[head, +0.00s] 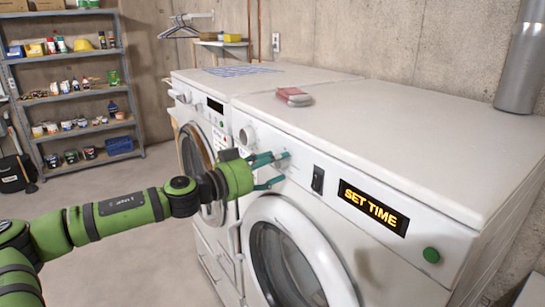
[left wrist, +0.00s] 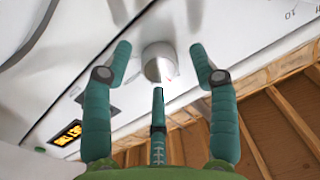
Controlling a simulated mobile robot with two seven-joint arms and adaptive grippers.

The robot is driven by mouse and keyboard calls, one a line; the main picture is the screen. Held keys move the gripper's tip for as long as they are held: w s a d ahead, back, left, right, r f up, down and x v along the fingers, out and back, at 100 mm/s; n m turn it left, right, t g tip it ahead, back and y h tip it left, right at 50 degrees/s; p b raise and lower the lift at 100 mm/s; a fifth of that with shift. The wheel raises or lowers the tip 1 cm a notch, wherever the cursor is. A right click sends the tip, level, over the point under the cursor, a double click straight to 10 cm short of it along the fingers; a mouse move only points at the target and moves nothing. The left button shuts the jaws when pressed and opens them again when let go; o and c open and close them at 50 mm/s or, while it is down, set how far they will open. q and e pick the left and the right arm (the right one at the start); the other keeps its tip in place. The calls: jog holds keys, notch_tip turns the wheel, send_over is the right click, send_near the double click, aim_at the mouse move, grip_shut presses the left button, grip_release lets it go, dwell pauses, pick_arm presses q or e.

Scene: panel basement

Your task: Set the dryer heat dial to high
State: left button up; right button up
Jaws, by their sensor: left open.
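The dryer (head: 330,110) is the near white machine, with a lit SET TIME display (head: 373,208) on its front panel. My left gripper (head: 279,168) is open at this panel. A round white dial (head: 284,159) is by its fingertips. In the left wrist view this dial (left wrist: 157,62) has a small red mark and sits between the spread fingers (left wrist: 160,65), with no clear grip on it. A second, larger dial (head: 247,136) is to the left on the panel. The dial labels are too small to read, so I cannot tell which is the heat dial.
A dark rocker switch (head: 318,179) is right of the near dial, and a green button (head: 431,255) is beyond the display. The round door (head: 290,255) is below. A second white machine (head: 200,115) stands to the left. A small pinkish block (head: 293,96) lies on top.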

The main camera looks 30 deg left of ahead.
pick_arm(q)
jog(key=shift+c, duration=0.4)
pick_arm(e)
jog(key=shift+a, duration=0.35)
pick_arm(q)
jog(key=c, duration=1.1)
jog(key=shift+o, duration=0.2)
